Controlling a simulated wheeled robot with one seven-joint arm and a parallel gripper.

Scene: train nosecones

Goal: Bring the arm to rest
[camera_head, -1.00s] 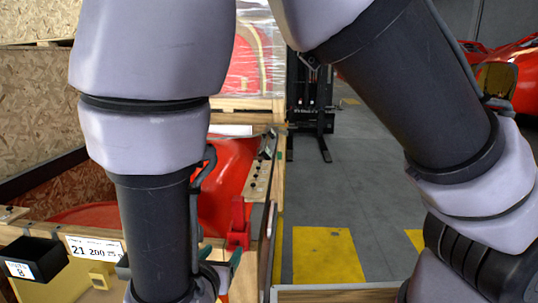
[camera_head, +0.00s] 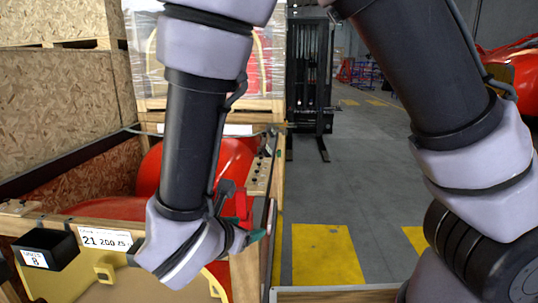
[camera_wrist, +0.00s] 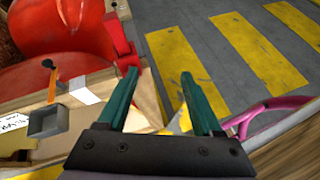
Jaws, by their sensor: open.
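My arm hangs across the head view, and its wrist is bent over the front right corner of a wooden crate. My gripper (camera_head: 257,236) shows only in part there, as a teal finger by the crate's corner post. In the wrist view my gripper (camera_wrist: 158,75) has its two teal fingers apart, with nothing between them. The gap shows the crate edge and the grey floor with yellow stripes.
A red nosecone (camera_head: 232,160) lies in the crate, with a red clamp (camera_wrist: 120,38) at its edge. A black bin (camera_head: 45,250) and number card (camera_head: 105,239) are at the crate's front. A pink ring (camera_wrist: 268,107) is right of my fingers. Open floor (camera_head: 365,180) lies to the right.

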